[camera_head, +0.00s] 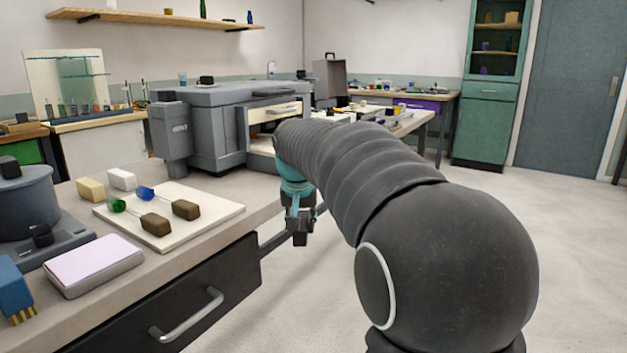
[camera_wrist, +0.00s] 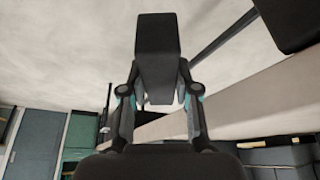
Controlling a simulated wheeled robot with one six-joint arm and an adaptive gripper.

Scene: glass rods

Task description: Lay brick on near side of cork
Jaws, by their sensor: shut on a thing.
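My gripper (camera_head: 298,220) hangs beside the front edge of the counter, over the floor. It is shut on a dark grey brick (camera_wrist: 157,45), which shows between the two fingers in the wrist view. A cream board (camera_head: 215,222) lies on the counter, left of my gripper. On it, two brown blocks (camera_head: 186,209) (camera_head: 155,224) lie with clear rods that end in a blue bulb (camera_head: 145,192) and a green bulb (camera_head: 118,204). A tan block (camera_head: 91,189) and a white block (camera_head: 122,179) stand by the board's far left edge. I cannot tell which thing is the cork.
A pinkish-topped box (camera_head: 93,264), a blue item (camera_head: 15,285) and a grey round device (camera_head: 28,210) stand at the left. A drawer handle (camera_head: 187,315) juts from the counter front. A large grey machine (camera_head: 225,120) stands behind the board. Open floor lies right.

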